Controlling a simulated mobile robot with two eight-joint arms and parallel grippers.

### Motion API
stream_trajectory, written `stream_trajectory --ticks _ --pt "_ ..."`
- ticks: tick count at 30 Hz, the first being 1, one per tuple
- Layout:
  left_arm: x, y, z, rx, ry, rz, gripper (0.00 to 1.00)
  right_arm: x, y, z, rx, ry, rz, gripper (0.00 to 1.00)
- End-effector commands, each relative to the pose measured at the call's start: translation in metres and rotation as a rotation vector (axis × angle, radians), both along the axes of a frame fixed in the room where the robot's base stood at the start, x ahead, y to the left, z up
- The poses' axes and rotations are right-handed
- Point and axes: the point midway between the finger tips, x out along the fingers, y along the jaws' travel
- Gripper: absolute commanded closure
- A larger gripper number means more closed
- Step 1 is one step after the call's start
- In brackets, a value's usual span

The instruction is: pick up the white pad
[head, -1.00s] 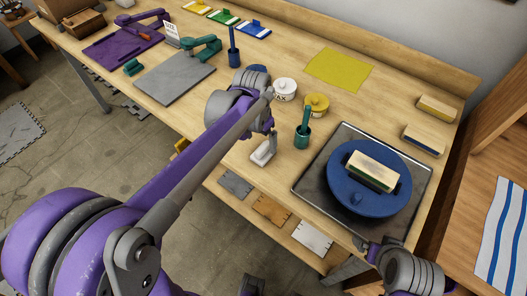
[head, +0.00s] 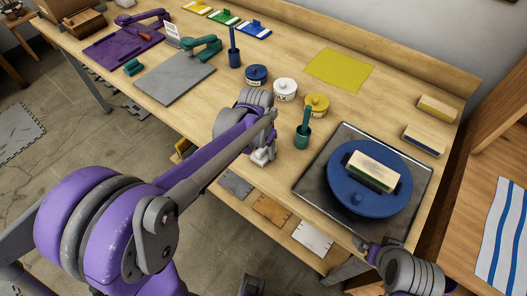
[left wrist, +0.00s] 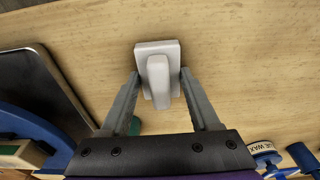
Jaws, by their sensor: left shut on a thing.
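The white pad (head: 262,156), a flat block with an upright grip, is at the front edge of the table in the head view, partly covered by my left arm. In the left wrist view the white pad (left wrist: 158,75) sits between the two grey fingers of my left gripper (left wrist: 158,82). The fingers are shut on its sides near the grip. I cannot tell whether it touches the table. My right gripper (head: 366,246) shows only in part at the bottom right, and its opening cannot be made out.
A green pot with a brush (head: 303,136) stands right of the pad, with yellow (head: 317,106), white (head: 285,90) and blue (head: 256,74) tins behind. A dark tray (head: 312,180) holds a blue round item (head: 345,196) and a block. A grey mat (head: 172,84) lies left.

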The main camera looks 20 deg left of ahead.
Motion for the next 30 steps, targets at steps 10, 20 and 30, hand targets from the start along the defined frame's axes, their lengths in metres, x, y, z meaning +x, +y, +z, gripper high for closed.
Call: stream_trajectory --ticks 10,20,30 --pt "0.0 0.0 0.0 0.0 0.0 0.0 0.96 0.0 0.0 0.0 0.0 0.0 0.0 0.03" --pt "0.0 0.0 0.04 0.0 0.0 0.0 0.96 0.001 0.0 0.005 0.0 -0.002 0.0 0.03" --pt "0.0 0.0 0.095 0.0 0.0 0.0 0.96 0.003 0.0 0.009 0.0 -0.005 0.0 0.03"
